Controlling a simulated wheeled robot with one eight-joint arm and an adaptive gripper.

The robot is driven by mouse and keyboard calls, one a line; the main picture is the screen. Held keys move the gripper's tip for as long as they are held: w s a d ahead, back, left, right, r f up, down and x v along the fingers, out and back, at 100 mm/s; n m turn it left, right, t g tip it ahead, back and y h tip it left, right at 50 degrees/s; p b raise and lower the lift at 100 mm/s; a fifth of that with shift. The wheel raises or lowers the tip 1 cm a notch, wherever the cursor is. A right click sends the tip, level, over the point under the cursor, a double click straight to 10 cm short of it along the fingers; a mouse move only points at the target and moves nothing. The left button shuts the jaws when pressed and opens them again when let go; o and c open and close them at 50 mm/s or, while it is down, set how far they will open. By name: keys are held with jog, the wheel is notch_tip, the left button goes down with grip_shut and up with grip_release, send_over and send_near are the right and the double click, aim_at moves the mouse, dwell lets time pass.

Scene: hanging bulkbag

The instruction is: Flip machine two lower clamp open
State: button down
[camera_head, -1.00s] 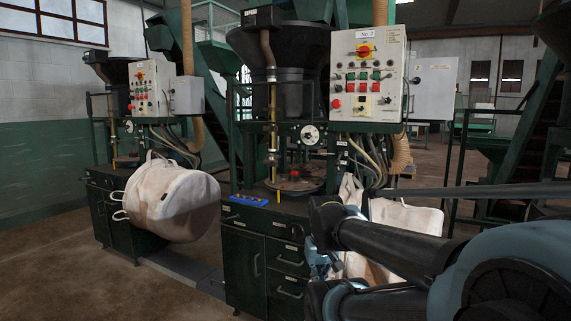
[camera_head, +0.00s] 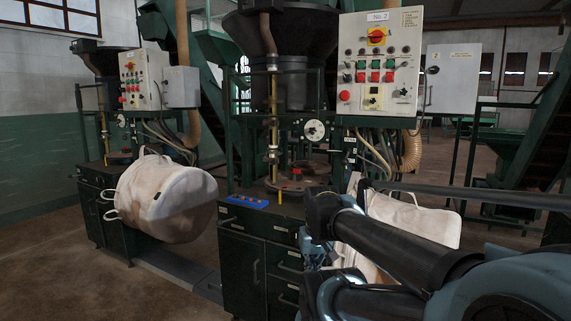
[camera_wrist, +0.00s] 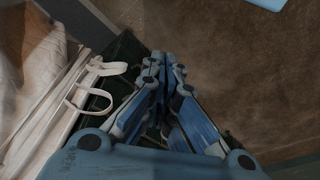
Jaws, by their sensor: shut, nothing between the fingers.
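Machine two, with the "No 2" control panel (camera_head: 378,72), stands in the middle of the head view. A white bulk bag (camera_head: 410,222) hangs at its right side, partly behind my arm. In the wrist view the bag (camera_wrist: 32,85) is at the left, with strap loops (camera_wrist: 90,85) reaching toward my gripper (camera_wrist: 153,62). The gripper's fingers are together and hold nothing. They are to the right of the loops, apart from them in the picture, over a dark green surface. I cannot make out the lower clamp in either view.
A second machine with its own panel (camera_head: 142,80) and a white bulk bag (camera_head: 165,200) stands at the left. The dark green cabinet (camera_head: 262,262) of machine two is close to my arm. Brown floor (camera_wrist: 240,75) lies open right of my gripper.

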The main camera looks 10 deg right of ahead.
jog(key=w+a+r+m+t+y, duration=0.25)
jog(key=w+r, duration=0.25)
jog(key=w, duration=0.4)
jog(key=w+a+r+m+t+y, duration=0.1)
jog(key=w+a+r+y, duration=0.2)
jog(key=w, duration=0.6)
jog(key=w+a+r+m+t+y, duration=0.1)
jog(key=w+r+m+y, duration=0.1)
jog(key=w+r, duration=0.55)
jog(key=w+d+r+m+t+y, duration=0.1)
jog(key=w+d+m+t, duration=0.1)
jog(key=w+d, duration=0.2)
jog(key=w+d+r+m+t, duration=0.2)
jog(key=w+d+t, duration=0.1)
jog(key=w, duration=0.7)
jog(key=w+d+r+m+t+y, duration=0.1)
jog(key=w+d+m+t, duration=0.1)
jog(key=w+d, duration=0.4)
jog(key=shift+w+r+t+y, duration=0.35)
jog(key=shift+w+t, duration=0.1)
jog(key=shift+w, duration=0.65)
jog(key=x, duration=1)
